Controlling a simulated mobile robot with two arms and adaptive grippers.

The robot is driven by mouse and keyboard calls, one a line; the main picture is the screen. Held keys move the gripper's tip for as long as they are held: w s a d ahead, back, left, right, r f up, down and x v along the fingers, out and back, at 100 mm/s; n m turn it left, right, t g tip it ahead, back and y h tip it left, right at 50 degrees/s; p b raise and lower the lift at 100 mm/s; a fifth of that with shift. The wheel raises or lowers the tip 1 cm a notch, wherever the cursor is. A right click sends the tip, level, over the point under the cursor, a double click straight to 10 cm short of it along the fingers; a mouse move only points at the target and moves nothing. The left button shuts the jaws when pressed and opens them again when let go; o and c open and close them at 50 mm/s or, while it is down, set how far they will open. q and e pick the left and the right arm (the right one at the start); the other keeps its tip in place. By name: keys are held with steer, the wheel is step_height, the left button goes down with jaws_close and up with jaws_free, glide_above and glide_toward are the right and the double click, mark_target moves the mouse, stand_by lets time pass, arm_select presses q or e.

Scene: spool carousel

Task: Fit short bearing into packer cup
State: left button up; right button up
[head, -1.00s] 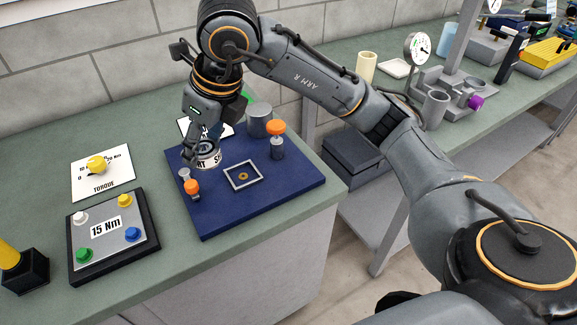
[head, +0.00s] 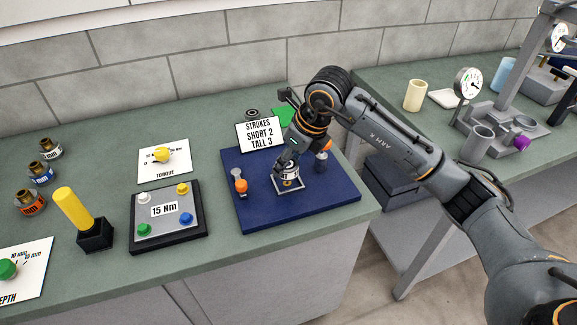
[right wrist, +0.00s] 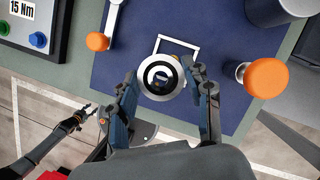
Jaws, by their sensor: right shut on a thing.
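The short bearing (head: 290,174), a silver ring with a white lettered band, is in my right gripper (head: 287,165). It stands over the white square outline (head: 300,187) on the blue mat (head: 245,215); I cannot tell if it touches the mat. In the right wrist view the bearing (right wrist: 159,92) is between the fingers of my right gripper (right wrist: 160,88), covering part of the square. No packer cup is clearly identifiable; a grey cup (head: 476,145) stands on the right bench. My left gripper (right wrist: 80,118) shows small at lower left in the right wrist view, its jaws unclear.
A stroke card (head: 262,136) is behind the mat. A gauge stand (head: 467,85) is on the right bench.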

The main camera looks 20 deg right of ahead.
mark_target(288, 170)
steer(key=shift+w+d+f, duration=0.15)
steer(key=shift+w+f, duration=0.45)
steer(key=shift+f, duration=0.05)
steer(key=f+p, duration=0.1)
steer(key=f, duration=0.1)
steer(key=f+p, duration=0.1)
steer(key=shift+w+d+f, duration=0.1)
steer(key=shift+w+f, duration=0.25)
steer(key=shift+f, duration=0.15)
steer(key=shift+f, duration=0.1)
steer(key=o, duration=1)
steer(key=shift+f+b, duration=0.15)
steer(key=shift+b, duration=0.2)
steer(key=o, duration=0.4)
